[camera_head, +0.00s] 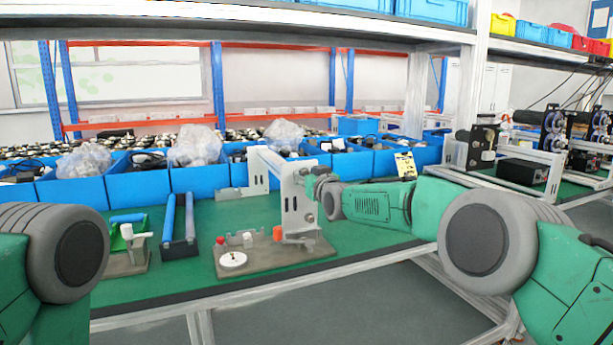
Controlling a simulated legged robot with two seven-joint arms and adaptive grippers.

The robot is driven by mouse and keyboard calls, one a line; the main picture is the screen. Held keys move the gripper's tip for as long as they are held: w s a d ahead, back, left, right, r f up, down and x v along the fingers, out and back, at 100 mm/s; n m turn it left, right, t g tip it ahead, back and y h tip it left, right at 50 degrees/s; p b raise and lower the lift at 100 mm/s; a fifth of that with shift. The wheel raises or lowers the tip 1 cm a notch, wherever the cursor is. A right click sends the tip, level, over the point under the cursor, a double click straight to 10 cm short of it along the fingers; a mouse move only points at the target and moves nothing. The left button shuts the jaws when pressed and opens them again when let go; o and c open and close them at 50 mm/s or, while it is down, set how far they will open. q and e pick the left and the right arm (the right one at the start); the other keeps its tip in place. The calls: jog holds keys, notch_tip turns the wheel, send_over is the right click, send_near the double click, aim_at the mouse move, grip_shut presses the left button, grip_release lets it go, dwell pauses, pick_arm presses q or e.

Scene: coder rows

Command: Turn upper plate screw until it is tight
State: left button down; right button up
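A metal fixture stands on the green bench. It has a grey base plate (290,256) and a light upright with an upper arm or plate (297,205). The upper plate screw cannot be made out; the top right of the upright is partly covered by my gripper. My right gripper (317,182) reaches in from the right and is at the upper part of the upright, apparently touching or very close to it. Its fingers are small and dark, and I cannot tell if they are shut on anything. My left arm shows at the left edge, but its gripper is out of view.
The base plate carries a white disc (233,259) and a red knob (220,240). Left of it are a blue-barred holder (180,225) and a small green-and-white fixture (128,240). Blue bins (138,187) line the back. The bench's front edge is clear.

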jog(key=shift+s, duration=0.1)
jog(key=shift+s+d+r+p, duration=0.1)
jog(key=shift+s+p, duration=0.2)
jog(key=shift+p, duration=0.1)
jog(key=shift+s+d+p, duration=0.25)
jog(key=shift+s+p, duration=0.15)
jog(key=shift+s, duration=0.3)
jog(key=p+v, duration=0.1)
jog(key=v, duration=0.1)
jog(key=shift+s+d, duration=0.2)
jog(key=shift+s, duration=0.15)
